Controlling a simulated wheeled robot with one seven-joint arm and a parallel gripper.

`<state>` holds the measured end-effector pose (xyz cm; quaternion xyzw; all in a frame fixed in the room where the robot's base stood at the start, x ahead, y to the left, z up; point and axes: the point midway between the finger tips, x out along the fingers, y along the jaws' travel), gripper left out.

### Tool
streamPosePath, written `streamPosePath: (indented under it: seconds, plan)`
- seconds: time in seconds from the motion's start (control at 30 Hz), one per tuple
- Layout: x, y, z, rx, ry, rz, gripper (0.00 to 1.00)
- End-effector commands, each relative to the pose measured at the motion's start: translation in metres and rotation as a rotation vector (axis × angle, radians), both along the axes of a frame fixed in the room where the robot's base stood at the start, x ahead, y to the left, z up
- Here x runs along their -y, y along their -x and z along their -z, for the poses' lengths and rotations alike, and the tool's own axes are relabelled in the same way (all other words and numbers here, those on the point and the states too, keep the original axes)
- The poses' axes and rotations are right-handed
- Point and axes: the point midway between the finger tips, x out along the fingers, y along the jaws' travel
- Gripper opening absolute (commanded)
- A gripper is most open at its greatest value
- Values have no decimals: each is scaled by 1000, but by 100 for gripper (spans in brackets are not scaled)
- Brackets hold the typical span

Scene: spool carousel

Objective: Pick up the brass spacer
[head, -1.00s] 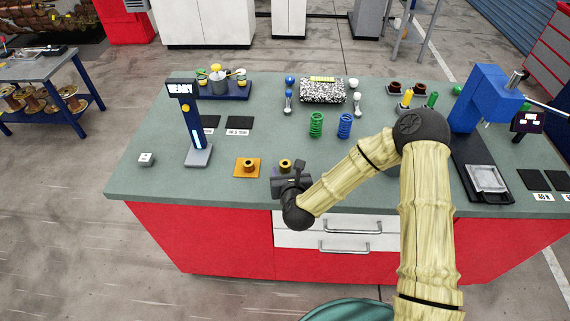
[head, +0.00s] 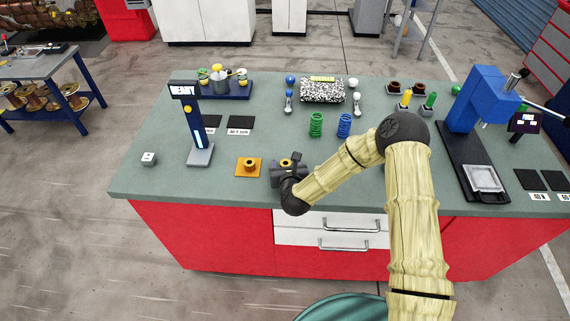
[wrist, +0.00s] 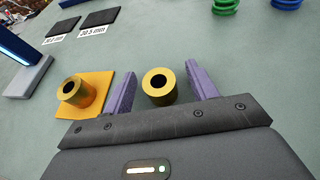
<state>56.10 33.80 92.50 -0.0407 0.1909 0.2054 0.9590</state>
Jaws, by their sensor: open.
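A brass spacer (wrist: 159,97), a short yellow-gold cylinder with a dark bore, stands upright on the grey-green bench between my gripper's fingers in the wrist view. In the head view only its top (head: 285,162) shows behind my gripper. My gripper (wrist: 160,72) is open, with one purple finger on each side of the spacer and a visible gap on both sides. A similar brass-coloured spacer (wrist: 77,93) stands on an orange pad to the left; it also shows in the head view (head: 249,164).
The orange pad (wrist: 102,83) lies close to my left finger. A blue post with a display (head: 194,130) stands further left. Green (head: 316,125) and blue (head: 344,125) springs stand behind. A blue press (head: 480,105) is at the right. The bench front near my gripper is clear.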

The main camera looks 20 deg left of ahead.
Motion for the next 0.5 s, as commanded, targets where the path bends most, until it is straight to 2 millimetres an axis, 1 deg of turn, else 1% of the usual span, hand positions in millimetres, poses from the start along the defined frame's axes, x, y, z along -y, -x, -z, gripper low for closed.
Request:
streamPosePath:
  seconds: [0.43, 0.47, 0.5]
  plan:
    - [0, 0, 0, 0, 0, 0, 58]
    - [0, 1, 0, 0, 0, -1, 56]
    - [-1, 1, 0, 0, 0, -2, 48]
